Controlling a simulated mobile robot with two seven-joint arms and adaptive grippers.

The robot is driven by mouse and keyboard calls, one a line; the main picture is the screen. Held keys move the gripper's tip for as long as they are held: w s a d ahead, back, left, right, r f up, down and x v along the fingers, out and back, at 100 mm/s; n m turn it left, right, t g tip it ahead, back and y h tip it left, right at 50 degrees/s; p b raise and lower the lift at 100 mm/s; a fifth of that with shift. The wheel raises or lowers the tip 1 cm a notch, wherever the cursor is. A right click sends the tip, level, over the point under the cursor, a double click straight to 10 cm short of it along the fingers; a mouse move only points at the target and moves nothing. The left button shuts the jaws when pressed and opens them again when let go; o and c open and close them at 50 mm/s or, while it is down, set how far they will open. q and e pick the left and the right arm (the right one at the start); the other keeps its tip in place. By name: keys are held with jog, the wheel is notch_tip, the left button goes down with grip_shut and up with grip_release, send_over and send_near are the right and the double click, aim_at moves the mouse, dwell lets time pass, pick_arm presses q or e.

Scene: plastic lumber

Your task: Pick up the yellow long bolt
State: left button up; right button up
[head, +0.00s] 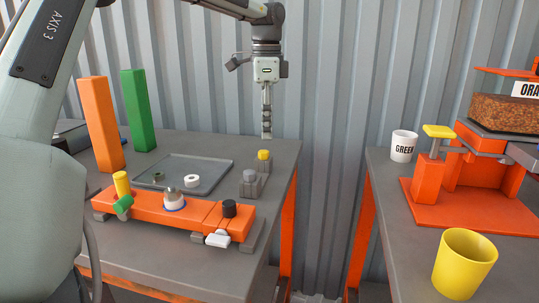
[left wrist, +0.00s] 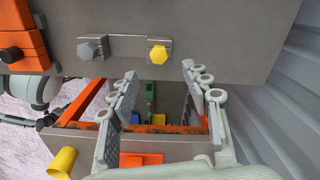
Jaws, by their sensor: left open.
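The yellow bolt (head: 263,155) stands in a small grey holder near the right edge of the left table. Only its head shows clearly; its shank is hidden. A grey bolt (head: 249,174) stands in a similar holder beside it. My left gripper (head: 267,134) hangs pointing down near the yellow bolt, apart from it. In the left wrist view, the open, empty fingers (left wrist: 160,72) frame a gap, and the yellow bolt head (left wrist: 158,55) lies just beyond the fingertips, nearly between them. The grey bolt (left wrist: 88,50) is left of them. My right gripper is not in view.
An orange fixture (head: 150,205) lies at the table's front, with a grey tray (head: 210,178) behind it. Orange (head: 101,120) and green (head: 138,110) posts stand at the left. A corrugated wall (head: 335,100) is close behind. A gap separates the right table, which bears a yellow cup (head: 463,268).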

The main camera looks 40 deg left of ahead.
aim_at(264, 151)
pick_arm(q)
jog(key=f, duration=0.4)
jog(key=shift+s+a+f, duration=0.3)
jog(key=shift+s+f, duration=0.05)
jog(key=shift+w+f+p, duration=0.1)
jog(key=shift+f+p, duration=0.2)
jog(key=shift+f, duration=0.2)
jog(key=shift+r, duration=0.1)
grip_shut()
